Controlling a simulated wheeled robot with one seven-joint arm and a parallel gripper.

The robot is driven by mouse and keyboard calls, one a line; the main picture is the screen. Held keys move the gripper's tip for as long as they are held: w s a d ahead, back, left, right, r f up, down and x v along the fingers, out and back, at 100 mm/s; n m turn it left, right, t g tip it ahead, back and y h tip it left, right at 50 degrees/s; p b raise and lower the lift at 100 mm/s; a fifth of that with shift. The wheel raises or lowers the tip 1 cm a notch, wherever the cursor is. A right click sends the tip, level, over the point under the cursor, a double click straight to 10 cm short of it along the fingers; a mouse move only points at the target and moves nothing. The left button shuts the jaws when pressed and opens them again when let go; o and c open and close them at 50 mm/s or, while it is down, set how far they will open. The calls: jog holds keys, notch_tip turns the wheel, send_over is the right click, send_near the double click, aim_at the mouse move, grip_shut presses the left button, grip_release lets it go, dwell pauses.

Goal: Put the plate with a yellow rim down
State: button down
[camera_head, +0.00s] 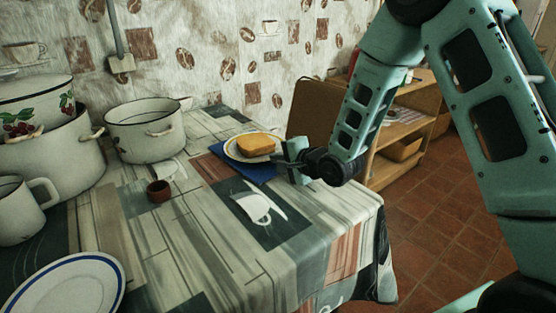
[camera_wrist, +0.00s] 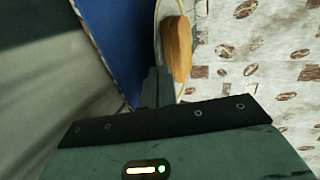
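The plate with a yellow rim (camera_head: 232,154) is at the far edge of the table, over a blue flat item (camera_head: 241,168). A golden-brown piece of bread or cake (camera_head: 257,144) lies on it. My gripper (camera_head: 280,158) is at the plate's right side. In the wrist view the fingers (camera_wrist: 157,88) are close together at the plate's edge (camera_wrist: 158,22), seemingly pinching its rim, with the bread (camera_wrist: 177,48) just beyond. The fingers partly hide the plate. Whether the plate touches the blue item (camera_wrist: 115,38) or hangs slightly above it, I cannot tell.
Enamel pots (camera_head: 145,130) and a mug (camera_head: 22,208) stand at the left of the table. A blue-rimmed white plate (camera_head: 70,290) lies at the front left. The patterned tablecloth (camera_head: 225,260) is clear at the front right.

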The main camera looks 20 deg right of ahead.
jog(key=shift+r, duration=0.1)
jog(key=c, duration=2)
grip_release()
jog(key=shift+r, duration=0.1)
jog(key=p+v, duration=0.2)
jog(key=v, duration=0.8)
jog(key=shift+r, duration=0.15)
jog(key=shift+p, duration=1.2)
